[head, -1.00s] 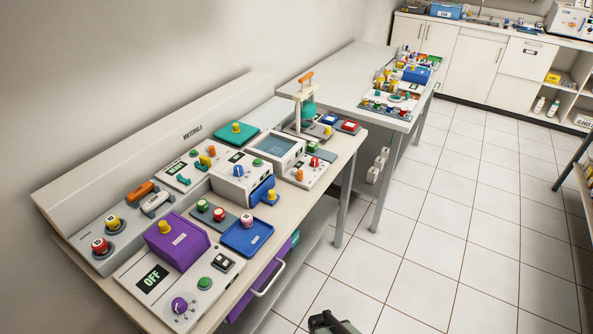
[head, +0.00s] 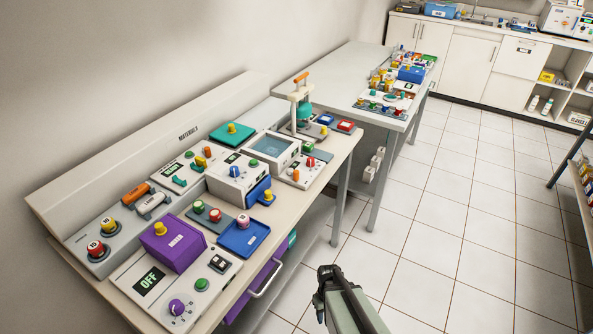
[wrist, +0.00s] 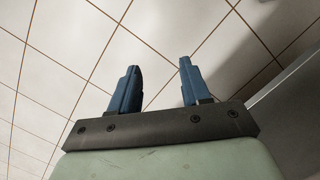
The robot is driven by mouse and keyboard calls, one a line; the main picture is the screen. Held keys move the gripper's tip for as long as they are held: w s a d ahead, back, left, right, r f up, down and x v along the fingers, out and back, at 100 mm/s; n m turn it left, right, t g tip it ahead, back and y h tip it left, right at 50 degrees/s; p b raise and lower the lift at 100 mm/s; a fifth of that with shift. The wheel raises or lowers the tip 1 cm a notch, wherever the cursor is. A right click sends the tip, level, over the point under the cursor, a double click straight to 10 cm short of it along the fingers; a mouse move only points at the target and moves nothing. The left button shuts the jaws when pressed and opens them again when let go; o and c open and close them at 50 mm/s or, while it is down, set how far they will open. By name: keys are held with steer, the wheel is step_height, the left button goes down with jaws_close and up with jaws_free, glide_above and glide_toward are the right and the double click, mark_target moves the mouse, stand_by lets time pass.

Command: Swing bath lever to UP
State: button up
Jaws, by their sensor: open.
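I cannot tell for sure which part is the bath lever; no label naming it can be read. A small teal-green lever (head: 180,182) sits on a white panel (head: 167,172) with a dark display, in the middle of the long bench. An orange-topped handle (head: 301,77) stands on a taller cream and teal device (head: 303,112) at the bench's far end. My gripper (head: 328,270) is over the floor, right of the bench and well apart from both. In the wrist view, its two blue fingers (wrist: 157,70) are spread, with nothing between them.
The bench (head: 335,160) is crowded with a purple box (head: 173,243), a blue tray (head: 243,236) and knobbed units. A drawer handle (head: 266,281) juts from its front near my gripper. A second table (head: 350,75) stands behind. Tiled floor (head: 450,200) is clear to the right.

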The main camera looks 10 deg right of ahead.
steer(key=w+d+r+t+h, duration=0.1)
steer(key=w+d+r+t, duration=0.2)
steer(key=w+d+r, duration=0.5)
steer(key=w+d+r+t+h, duration=0.15)
steer(key=w+d+r, duration=0.4)
steer(key=w, duration=0.55)
steer(key=w+d+r+n+t, duration=0.1)
steer(key=w+d+r, duration=0.2)
steer(key=d+r, duration=0.15)
steer(key=w+d+r+t, duration=0.2)
steer(key=w+d+r, duration=0.15)
steer(key=r, duration=0.25)
step_height(320, 180, up, 30)
steer(key=m+y, duration=0.2)
glide_above(296, 171)
steer(key=s, duration=0.6)
steer(key=shift+g, duration=0.45)
steer(key=x, duration=1.3)
steer(key=shift+w+a, duration=0.1)
steer(key=shift+w, duration=0.15)
